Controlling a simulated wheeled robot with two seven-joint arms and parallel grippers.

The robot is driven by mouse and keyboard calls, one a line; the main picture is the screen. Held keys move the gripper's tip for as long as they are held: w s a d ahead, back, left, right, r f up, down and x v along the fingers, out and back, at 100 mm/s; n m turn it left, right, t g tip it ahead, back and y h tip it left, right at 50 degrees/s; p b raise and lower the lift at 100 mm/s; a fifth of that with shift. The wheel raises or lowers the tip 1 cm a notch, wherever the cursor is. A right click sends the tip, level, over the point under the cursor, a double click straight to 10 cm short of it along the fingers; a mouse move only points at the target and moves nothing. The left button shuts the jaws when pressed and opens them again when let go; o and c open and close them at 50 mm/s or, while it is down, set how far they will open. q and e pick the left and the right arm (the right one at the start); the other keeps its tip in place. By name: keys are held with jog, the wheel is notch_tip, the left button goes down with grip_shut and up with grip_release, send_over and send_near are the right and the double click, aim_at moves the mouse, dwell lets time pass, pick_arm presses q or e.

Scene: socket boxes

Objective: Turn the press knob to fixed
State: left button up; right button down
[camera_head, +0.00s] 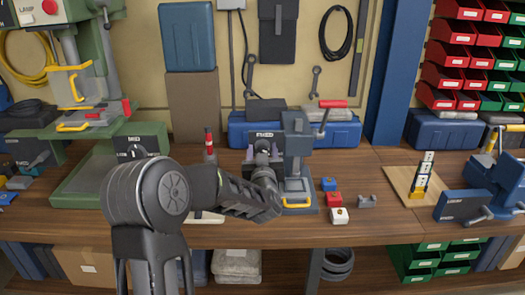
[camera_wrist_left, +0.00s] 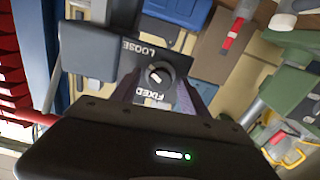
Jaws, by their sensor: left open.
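The small grey press (camera_head: 297,150) stands on the bench with a red-tipped lever and a yellow handle at its base. Its dark label plate (camera_wrist_left: 125,62) reads LOOSE at one end and FIXED at the other in the wrist view. The round black press knob (camera_wrist_left: 160,75) with a white mark sits between the two words; I cannot tell exactly which way it points. My left gripper (camera_head: 264,146) is open in front of the plate. In the wrist view its fingers (camera_wrist_left: 163,92) reach to both sides of the knob; contact is unclear. My right gripper is out of view.
Blue, red and white blocks (camera_head: 334,200) lie right of the press. A wooden board (camera_head: 405,188) with a stacked piece and a blue vise (camera_head: 470,200) are further right. A green drill press (camera_head: 85,130) stands at left. A blue case (camera_head: 243,130) lies behind the press.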

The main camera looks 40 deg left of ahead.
pick_arm(q)
grip_shut()
dwell(0.4)
